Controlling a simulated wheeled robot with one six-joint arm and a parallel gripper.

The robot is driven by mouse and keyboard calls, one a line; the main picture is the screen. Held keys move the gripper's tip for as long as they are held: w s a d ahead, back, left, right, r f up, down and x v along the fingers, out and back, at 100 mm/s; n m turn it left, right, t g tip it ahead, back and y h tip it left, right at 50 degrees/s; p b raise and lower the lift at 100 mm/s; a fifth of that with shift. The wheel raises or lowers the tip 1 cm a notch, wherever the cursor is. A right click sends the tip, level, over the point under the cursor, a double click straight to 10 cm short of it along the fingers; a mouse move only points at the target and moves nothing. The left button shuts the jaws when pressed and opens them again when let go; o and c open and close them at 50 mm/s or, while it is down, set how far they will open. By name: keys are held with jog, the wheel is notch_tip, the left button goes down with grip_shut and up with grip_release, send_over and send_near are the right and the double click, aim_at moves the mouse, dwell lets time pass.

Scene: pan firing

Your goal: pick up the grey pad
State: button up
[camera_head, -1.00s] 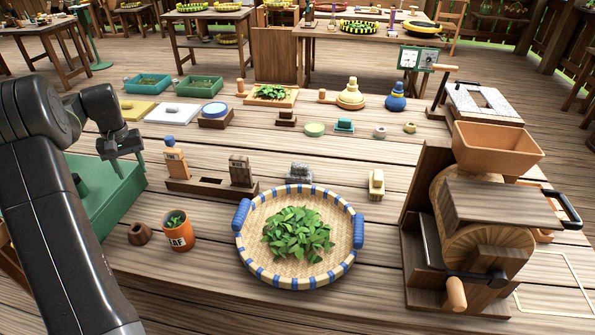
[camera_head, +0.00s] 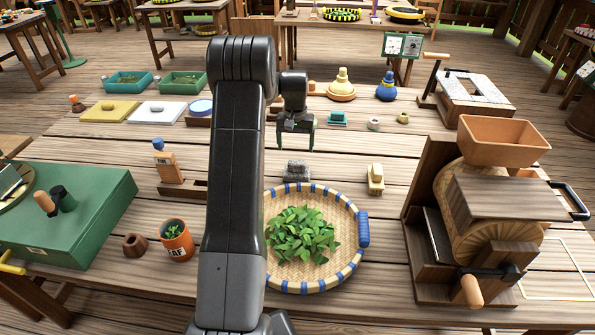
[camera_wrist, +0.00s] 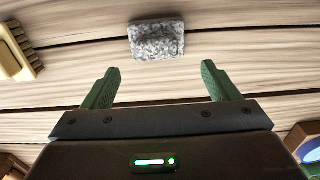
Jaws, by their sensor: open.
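The grey pad (camera_head: 296,169) is a small speckled block lying on the wooden table just behind the leaf basket. It also shows in the wrist view (camera_wrist: 156,40), near the top centre, apart from the fingertips. My gripper (camera_head: 297,146) hangs above the table near the pad. In the wrist view its two green fingers (camera_wrist: 156,85) are spread, with bare table planks between them.
A round basket of leaves (camera_head: 361,228) with blue handles stands in front of the pad. A cream brush (camera_head: 375,179) lies to the right. A wooden mill (camera_head: 480,230) stands further right. An orange pot (camera_head: 176,241) and a green box (camera_head: 95,210) are at left.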

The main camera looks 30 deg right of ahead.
aim_at(297, 162)
jog(key=shift+s+d+f+p, duration=0.15)
jog(key=shift+f+p, duration=0.4)
jog(key=shift+f, duration=1.45)
jog(key=shift+s+a+f+p, duration=0.1)
jog(key=shift+f+p, duration=0.4)
jog(key=shift+f, duration=1.45)
jog(key=shift+d+r, duration=0.1)
jog(key=c, duration=1.5)
